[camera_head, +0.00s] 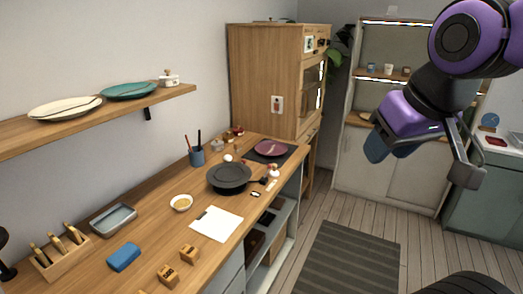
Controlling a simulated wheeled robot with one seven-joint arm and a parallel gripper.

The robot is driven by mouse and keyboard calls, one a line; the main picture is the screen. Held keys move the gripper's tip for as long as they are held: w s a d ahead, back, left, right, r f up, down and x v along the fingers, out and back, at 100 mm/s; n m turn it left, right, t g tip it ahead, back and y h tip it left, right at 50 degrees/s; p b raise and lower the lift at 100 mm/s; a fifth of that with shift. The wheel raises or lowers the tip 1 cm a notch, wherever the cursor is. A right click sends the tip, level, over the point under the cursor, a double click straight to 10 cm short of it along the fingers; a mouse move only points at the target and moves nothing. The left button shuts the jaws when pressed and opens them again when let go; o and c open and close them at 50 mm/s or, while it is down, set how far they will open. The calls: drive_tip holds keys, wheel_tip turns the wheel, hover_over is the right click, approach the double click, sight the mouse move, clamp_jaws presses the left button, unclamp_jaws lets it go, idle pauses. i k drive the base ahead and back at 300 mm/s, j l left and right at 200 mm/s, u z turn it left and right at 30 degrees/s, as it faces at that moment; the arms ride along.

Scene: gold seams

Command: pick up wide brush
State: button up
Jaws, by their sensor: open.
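My gripper (422,160) hangs open and empty at the upper right, in front of the pale cabinet and well away from the workbench. I cannot tell for sure which thing is the wide brush. A wooden rack (62,256) at the bench's left end holds several upright tools with pale handles. A blue cup (197,157) near the wall holds thin upright sticks or brushes. A small pale-tipped tool (271,184) lies near the bench's front edge, right of the dark round dish; it is too small to make out clearly.
The wooden workbench (150,214) carries a dark dish (229,178), white paper (216,223), a small bowl (181,202), a grey tray (113,219), a blue block (123,257) and wooden blocks (189,252). A shelf (60,130) overhangs its left part. The floor by the striped rug (350,258) is clear.

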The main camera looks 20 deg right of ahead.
sight(238, 146)
drive_tip(key=u, duration=0.4)
drive_tip(key=i+l+u, duration=0.35)
drive_tip(key=l+u, duration=0.2)
drive_tip(key=l, duration=0.15)
drive_tip(key=i+l+u, duration=0.25)
drive_tip(key=l, duration=0.15)
drive_tip(key=i+l, duration=0.15)
drive_tip(key=l, duration=0.5)
drive_tip(key=i+l+u, duration=0.1)
drive_tip(key=l, duration=0.5)
drive_tip(key=i+l+u, duration=0.1)
drive_tip(key=l, duration=0.55)
drive_tip(key=i+l, duration=0.15)
drive_tip(key=l, duration=0.5)
drive_tip(key=i+l+u, duration=0.1)
drive_tip(key=l, duration=0.55)
